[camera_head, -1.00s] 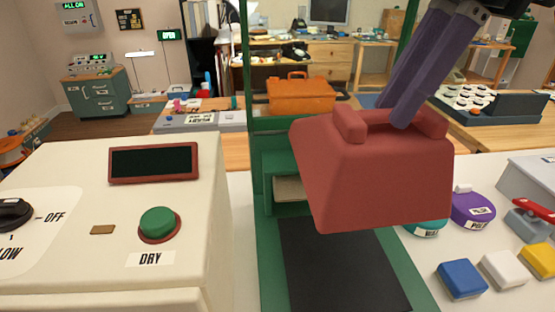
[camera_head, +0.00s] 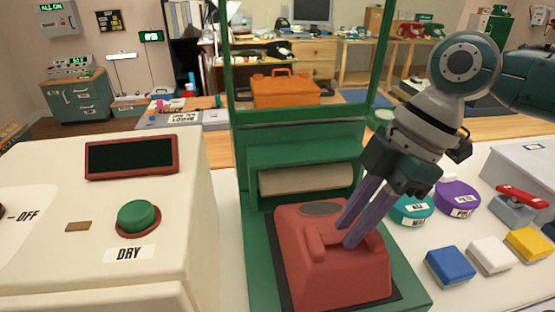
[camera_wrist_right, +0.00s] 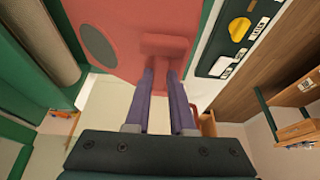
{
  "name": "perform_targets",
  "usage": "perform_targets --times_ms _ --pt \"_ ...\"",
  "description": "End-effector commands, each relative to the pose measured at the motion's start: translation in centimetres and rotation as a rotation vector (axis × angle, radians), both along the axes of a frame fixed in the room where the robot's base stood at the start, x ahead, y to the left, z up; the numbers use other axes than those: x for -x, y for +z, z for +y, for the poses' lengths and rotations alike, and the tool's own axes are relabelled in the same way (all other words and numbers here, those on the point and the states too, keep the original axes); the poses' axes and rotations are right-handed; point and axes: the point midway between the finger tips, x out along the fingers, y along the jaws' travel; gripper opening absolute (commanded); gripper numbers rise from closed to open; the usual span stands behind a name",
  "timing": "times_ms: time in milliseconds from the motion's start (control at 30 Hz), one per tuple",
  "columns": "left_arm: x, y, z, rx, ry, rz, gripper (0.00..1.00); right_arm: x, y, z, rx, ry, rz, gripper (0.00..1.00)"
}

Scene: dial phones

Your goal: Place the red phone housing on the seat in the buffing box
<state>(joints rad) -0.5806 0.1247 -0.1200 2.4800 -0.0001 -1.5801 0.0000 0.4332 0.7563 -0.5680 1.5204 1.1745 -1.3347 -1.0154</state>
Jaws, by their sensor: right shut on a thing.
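The red phone housing (camera_head: 335,275) sits low over the black seat (camera_head: 397,300) in the green buffing box (camera_head: 262,270); the seat shows only as a dark border around it. I cannot tell whether the housing fully touches the seat. My right gripper (camera_head: 352,238) is shut on a raised part at the housing's top, its purple fingers tilted. In the right wrist view the fingers (camera_wrist_right: 160,75) meet the red housing (camera_wrist_right: 125,25) at a raised block. The box's beige roller (camera_head: 308,179) lies just behind the housing. My left gripper is not in view.
A cream machine with a green DRY button (camera_head: 138,216) stands at the left. Teal (camera_head: 412,209) and purple (camera_head: 458,197) round pots and blue (camera_head: 450,266), white (camera_head: 490,255) and yellow (camera_head: 529,244) blocks lie right of the box. Green posts frame the box's open front.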

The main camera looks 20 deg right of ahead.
Motion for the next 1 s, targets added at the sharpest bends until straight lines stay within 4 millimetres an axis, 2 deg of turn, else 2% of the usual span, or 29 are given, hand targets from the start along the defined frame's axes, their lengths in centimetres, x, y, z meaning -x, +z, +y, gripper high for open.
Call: perform_targets --times_ms 267,300,567,867,1000 --pt "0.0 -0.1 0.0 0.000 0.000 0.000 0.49 -0.1 -0.1 0.0 0.000 0.000 -0.002 0.00" --pt "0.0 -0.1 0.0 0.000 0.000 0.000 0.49 0.0 -0.2 0.0 0.001 0.000 0.000 0.24" --pt "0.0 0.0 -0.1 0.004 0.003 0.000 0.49 0.0 -0.1 0.0 0.000 0.000 0.000 0.52" --pt "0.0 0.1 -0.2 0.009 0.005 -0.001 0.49 0.0 0.3 -0.1 0.000 -0.001 -0.002 0.52" --pt "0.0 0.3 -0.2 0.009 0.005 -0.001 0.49 0.1 2.2 -0.9 0.002 -0.002 -0.003 0.52"
